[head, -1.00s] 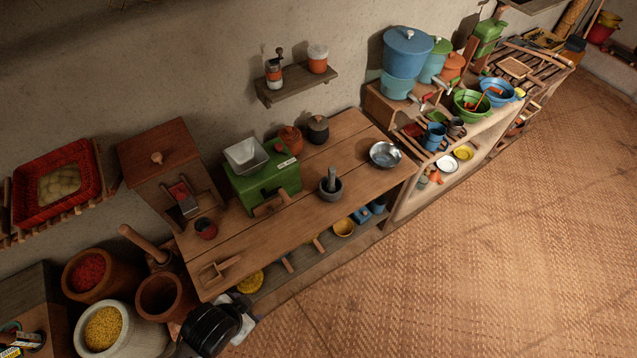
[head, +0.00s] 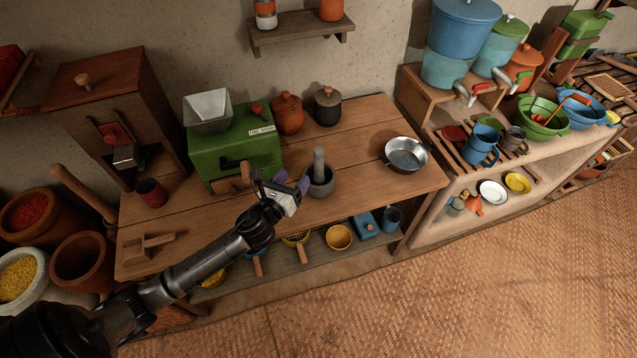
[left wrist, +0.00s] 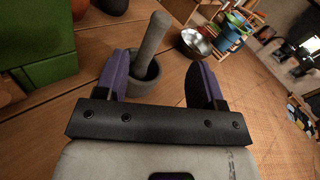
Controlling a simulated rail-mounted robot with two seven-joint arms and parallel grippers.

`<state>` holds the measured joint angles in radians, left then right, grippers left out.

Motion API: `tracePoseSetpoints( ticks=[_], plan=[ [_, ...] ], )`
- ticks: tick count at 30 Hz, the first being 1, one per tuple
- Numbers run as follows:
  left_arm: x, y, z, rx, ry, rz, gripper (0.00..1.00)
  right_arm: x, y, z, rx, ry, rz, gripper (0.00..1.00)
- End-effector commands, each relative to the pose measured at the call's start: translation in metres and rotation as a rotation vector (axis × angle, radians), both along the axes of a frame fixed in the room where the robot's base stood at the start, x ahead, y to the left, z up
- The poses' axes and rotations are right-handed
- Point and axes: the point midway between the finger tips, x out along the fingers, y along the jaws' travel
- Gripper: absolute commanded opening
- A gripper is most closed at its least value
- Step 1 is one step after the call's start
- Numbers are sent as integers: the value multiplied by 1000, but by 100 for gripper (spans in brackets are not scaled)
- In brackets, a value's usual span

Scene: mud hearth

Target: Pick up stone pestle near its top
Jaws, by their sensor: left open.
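The grey stone pestle (head: 319,163) stands in a dark stone mortar (head: 322,184) on the wooden table, its top sticking up above the rim. In the left wrist view the pestle (left wrist: 152,40) leans slightly, and the mortar (left wrist: 145,82) shows between and beyond the two purple fingers. My left gripper (head: 287,184) is open and empty, just left of the mortar, with its fingers pointing toward the pestle. In the left wrist view the fingers of the left gripper (left wrist: 163,80) are wide apart, with the pestle ahead of them, nearer the left finger. My right gripper is not in view.
A green box mill (head: 235,150) stands left of the mortar on the table (head: 345,150). An orange jar (head: 287,113) and a dark jar (head: 328,106) stand behind. A metal bowl (head: 407,154) is to the right. The tabletop between mortar and bowl is clear.

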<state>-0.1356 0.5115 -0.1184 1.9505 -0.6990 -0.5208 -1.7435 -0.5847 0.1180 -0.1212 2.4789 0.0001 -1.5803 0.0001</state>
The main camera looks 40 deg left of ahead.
Motion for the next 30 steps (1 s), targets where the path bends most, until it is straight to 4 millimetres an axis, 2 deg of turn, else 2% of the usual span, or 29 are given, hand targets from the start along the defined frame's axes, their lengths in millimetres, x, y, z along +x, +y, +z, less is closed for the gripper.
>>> tracePoseSetpoints(
  ticks=[1, 9, 21, 30],
  plan=[
    [5, 2, -10, 63, -6, -16, 63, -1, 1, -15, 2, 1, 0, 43],
    [27, 8, -14, 235, -22, -58, 63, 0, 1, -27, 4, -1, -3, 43],
    [89, 17, -14, 237, -21, -60, 63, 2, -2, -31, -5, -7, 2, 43],
    [105, 19, -15, 238, -21, -60, 63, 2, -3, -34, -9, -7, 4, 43]
  ],
)
